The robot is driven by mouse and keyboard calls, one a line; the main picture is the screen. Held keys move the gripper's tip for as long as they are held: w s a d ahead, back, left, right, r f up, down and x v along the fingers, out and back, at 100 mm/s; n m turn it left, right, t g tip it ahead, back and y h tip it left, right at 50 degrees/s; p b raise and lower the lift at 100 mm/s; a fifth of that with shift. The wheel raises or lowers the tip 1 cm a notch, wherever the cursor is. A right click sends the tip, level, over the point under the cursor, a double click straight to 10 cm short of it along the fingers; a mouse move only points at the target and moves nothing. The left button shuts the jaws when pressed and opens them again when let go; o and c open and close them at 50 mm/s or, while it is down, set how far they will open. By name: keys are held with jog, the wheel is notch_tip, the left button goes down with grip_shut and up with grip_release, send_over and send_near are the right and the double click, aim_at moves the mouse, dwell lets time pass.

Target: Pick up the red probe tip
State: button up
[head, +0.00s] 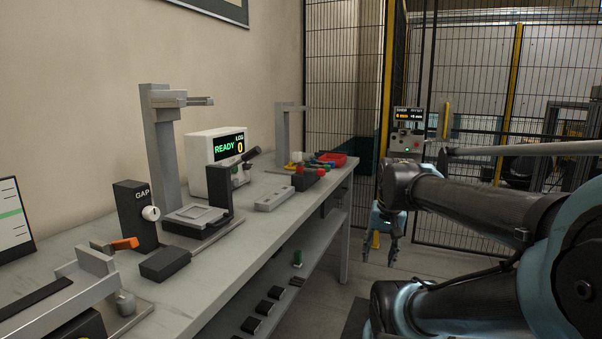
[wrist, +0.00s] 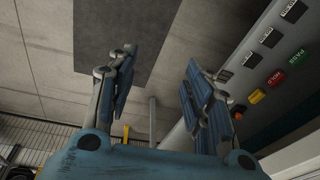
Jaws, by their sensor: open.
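Small red pieces (head: 300,169) show at a dark block near the far end of the bench in the head view. One may be the red probe tip, but they are too small to tell. My gripper (head: 384,246) hangs off the bench's right side, over the floor, with its fingers pointing down. In the wrist view my gripper (wrist: 160,60) has its two fingers spread wide with nothing between them. It is clear of the red pieces.
The long grey bench (head: 225,262) carries a READY display (head: 228,148), a GAP gauge (head: 135,215) and a red tray (head: 333,159). Its lower shelf holds several dark blocks. The wrist view shows coloured labelled pieces (wrist: 276,79) at right. A mesh fence (head: 465,80) stands behind.

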jog(key=w+a+r+m+y, duration=0.1)
jog(key=w+a+r+m, duration=0.35)
jog(key=w+r, duration=0.5)
jog(key=w+a+r+m+y, duration=0.1)
jog(key=w+a+r+m, duration=0.2)
jog(key=w+r+m, duration=0.5)
jog(key=m+y, duration=0.2)
jog(key=m, duration=0.5)
send_near(302, 164)
jog(key=shift+g, duration=0.3)
jog(key=f, duration=0.1)
jog(key=w+a+f, duration=0.1)
jog(key=f, duration=0.1)
jog(key=w+a+f, duration=0.1)
jog(key=shift+w+f, duration=0.25)
jog(key=shift+f, duration=0.15)
jog(key=shift+x, duration=2.55)
jog(key=shift+w+r, duration=0.1)
jog(key=shift+w, duration=0.1)
grip_shut()
